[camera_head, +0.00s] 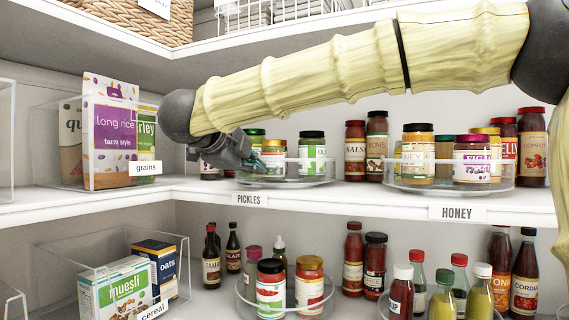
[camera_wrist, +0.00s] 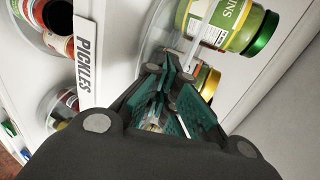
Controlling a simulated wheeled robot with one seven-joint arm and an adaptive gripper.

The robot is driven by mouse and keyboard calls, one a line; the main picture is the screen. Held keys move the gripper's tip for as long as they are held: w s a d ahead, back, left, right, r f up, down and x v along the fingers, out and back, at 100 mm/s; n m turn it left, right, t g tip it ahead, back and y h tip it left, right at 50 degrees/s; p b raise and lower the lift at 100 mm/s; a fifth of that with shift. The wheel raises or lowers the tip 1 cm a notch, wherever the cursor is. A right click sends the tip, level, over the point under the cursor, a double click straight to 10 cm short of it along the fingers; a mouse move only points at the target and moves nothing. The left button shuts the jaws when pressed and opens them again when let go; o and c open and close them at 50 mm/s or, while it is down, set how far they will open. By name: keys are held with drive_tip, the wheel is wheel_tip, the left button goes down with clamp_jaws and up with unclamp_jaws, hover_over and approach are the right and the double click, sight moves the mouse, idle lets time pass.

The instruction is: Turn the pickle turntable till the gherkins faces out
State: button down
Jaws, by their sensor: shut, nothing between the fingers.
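The pickle turntable (camera_head: 300,183) is a round clear tray on the upper shelf above the PICKLES label (camera_head: 249,200). It carries a dark-lidded jar with a green and white label (camera_head: 312,158), a green-lidded jar (camera_head: 255,134) and a jar with a brownish lid (camera_head: 273,158). In the wrist view, a green-labelled jar (camera_wrist: 228,22) shows letters like "INS", perhaps the gherkins; a gold-lidded jar (camera_wrist: 207,80) is beyond the fingers. My gripper (camera_head: 260,164) is shut and empty at the turntable's left front, by its rim (camera_wrist: 152,38). Contact cannot be told.
A clear grains bin (camera_head: 60,150) with boxes stands left of my gripper. The honey turntable (camera_head: 450,186) with several jars is to the right, with sauce jars (camera_head: 355,150) behind. The shelf above carries a basket (camera_head: 135,20). The shelf below holds bottles and jars.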

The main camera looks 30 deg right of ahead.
sight(274, 170)
drive_tip(key=shift+s+d, duration=0.5)
drive_tip(key=shift+d, duration=0.1)
drive_tip(key=shift+s+d+r, duration=0.1)
drive_tip(key=shift+s+d, duration=0.65)
drive_tip(key=shift+d, duration=0.2)
drive_tip(key=shift+s+d, duration=0.8)
idle(0.3)
drive_tip(key=shift+s+d, duration=0.35)
drive_tip(key=shift+d, duration=0.2)
drive_tip(key=shift+s+d, duration=0.3)
drive_tip(key=shift+d, duration=0.2)
drive_tip(key=shift+a, duration=0.15)
